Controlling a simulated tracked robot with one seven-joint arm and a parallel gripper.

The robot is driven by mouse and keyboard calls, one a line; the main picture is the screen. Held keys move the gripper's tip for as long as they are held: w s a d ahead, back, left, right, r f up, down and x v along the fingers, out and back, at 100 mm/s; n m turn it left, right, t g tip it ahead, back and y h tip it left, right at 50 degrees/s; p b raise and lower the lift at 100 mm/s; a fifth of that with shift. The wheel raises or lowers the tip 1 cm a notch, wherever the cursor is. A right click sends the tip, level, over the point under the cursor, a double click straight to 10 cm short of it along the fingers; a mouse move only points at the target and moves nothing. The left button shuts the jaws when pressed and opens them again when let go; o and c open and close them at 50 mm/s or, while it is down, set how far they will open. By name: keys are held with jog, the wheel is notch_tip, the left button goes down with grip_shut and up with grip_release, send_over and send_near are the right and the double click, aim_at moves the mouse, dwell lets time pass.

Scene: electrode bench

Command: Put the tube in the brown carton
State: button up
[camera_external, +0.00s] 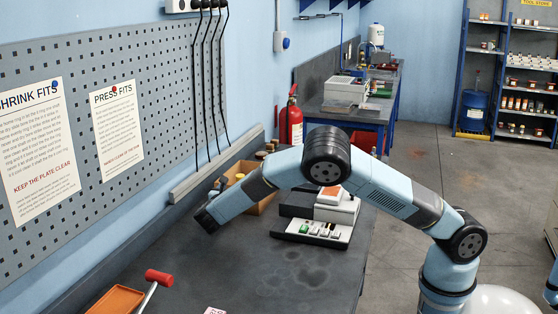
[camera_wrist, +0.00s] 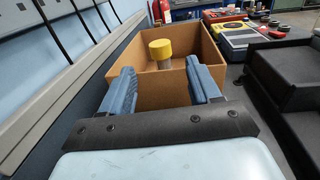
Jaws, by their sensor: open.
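The brown carton (camera_wrist: 160,92) is open-topped and lies just ahead of my gripper in the wrist view. It also shows in the external view (camera_external: 267,204), partly behind my arm.
A dark tray with small parts (camera_external: 318,232) and a white box with an orange top (camera_external: 337,205) stand right of the carton. A pegboard wall (camera_external: 150,100) runs along the left. A red-headed mallet (camera_external: 158,277) and an orange tray (camera_external: 116,301) lie in front. The mid-bench is clear.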

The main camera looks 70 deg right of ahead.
jog(key=s+d+r+m+g+y, duration=0.15)
jog(key=s+r+m+y, duration=0.4)
jog(key=s, duration=0.65)
jog(key=s+d+r+m+g+y, duration=0.1)
jog(key=s+d+r+m+y, duration=0.35)
jog(key=s, duration=0.85)
jog(key=s+a+r+m+t+y, duration=0.2)
jog(key=s+a+m, duration=0.1)
jog(key=s, duration=0.6)
jog(key=s+a+r+m+t+y, duration=0.2)
jog(key=s+a, duration=0.3)
jog(key=s, duration=0.4)
jog(key=s+a+r+m+t+y, duration=0.2)
jog(key=s+a+m+y, duration=0.1)
jog(key=s, duration=0.6)
jog(key=shift+s+a+r+m+y, duration=0.4)
jog(key=shift+m+y, duration=0.1)
jog(key=shift+m, duration=0.1)
